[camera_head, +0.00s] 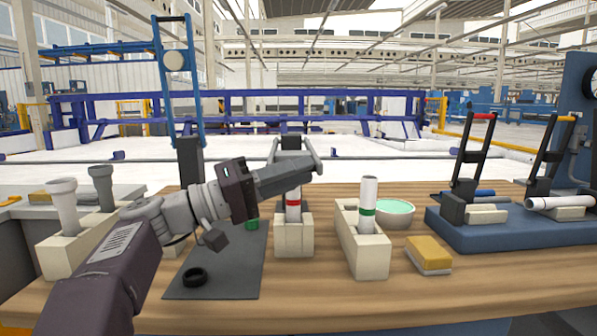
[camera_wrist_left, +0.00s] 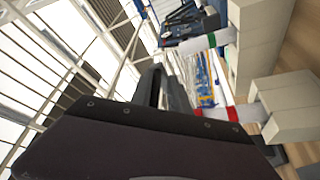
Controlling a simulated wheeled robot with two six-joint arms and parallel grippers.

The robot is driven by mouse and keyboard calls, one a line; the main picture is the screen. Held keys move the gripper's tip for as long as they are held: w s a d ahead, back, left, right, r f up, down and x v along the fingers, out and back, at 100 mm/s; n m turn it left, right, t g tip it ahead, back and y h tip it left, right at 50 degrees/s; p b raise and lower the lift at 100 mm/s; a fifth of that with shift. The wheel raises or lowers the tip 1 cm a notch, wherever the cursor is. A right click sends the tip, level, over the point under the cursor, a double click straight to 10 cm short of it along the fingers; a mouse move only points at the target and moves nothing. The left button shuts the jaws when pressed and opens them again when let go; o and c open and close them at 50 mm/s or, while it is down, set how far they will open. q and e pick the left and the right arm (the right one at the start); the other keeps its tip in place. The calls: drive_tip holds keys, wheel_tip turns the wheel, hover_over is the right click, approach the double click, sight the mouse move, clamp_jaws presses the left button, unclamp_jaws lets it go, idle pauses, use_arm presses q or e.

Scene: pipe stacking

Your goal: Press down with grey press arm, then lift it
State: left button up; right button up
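A grey press arm (camera_head: 273,150) with a dark crossbar (camera_head: 291,142) stands upright in the middle of the table in the head view, partly hidden behind my left gripper. A white pipe with a red band (camera_head: 293,203) stands in a cream block (camera_head: 294,238) below it. My left gripper (camera_head: 318,166) reaches across from the left, in front of the press arm and above the red-banded pipe. Its fingers look closed together with nothing visible between them; in the left wrist view the fingers (camera_wrist_left: 163,88) lie close side by side. Whether it touches the press arm is unclear.
A green-banded pipe (camera_head: 368,205) stands in another cream block (camera_head: 362,248). Nearby are a bowl (camera_head: 395,214), a yellow sponge (camera_head: 429,253) and a black ring on a dark mat (camera_head: 215,282). A tall blue frame (camera_head: 197,80) rises left; black presses stand on a blue base (camera_head: 510,232) right.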

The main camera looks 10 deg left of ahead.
use_arm(q)
drive_tip(key=shift+o, duration=1.2)
drive_tip(key=shift+w+a+f, duration=0.25)
drive_tip(key=shift+f, duration=0.1)
drive_tip(key=shift+s+r, duration=0.1)
drive_tip(key=shift+s+a, duration=0.2)
drive_tip(key=shift+a, duration=0.1)
drive_tip(key=p+v, duration=0.2)
drive_tip(key=v, duration=0.6)
drive_tip(key=shift+s, duration=0.1)
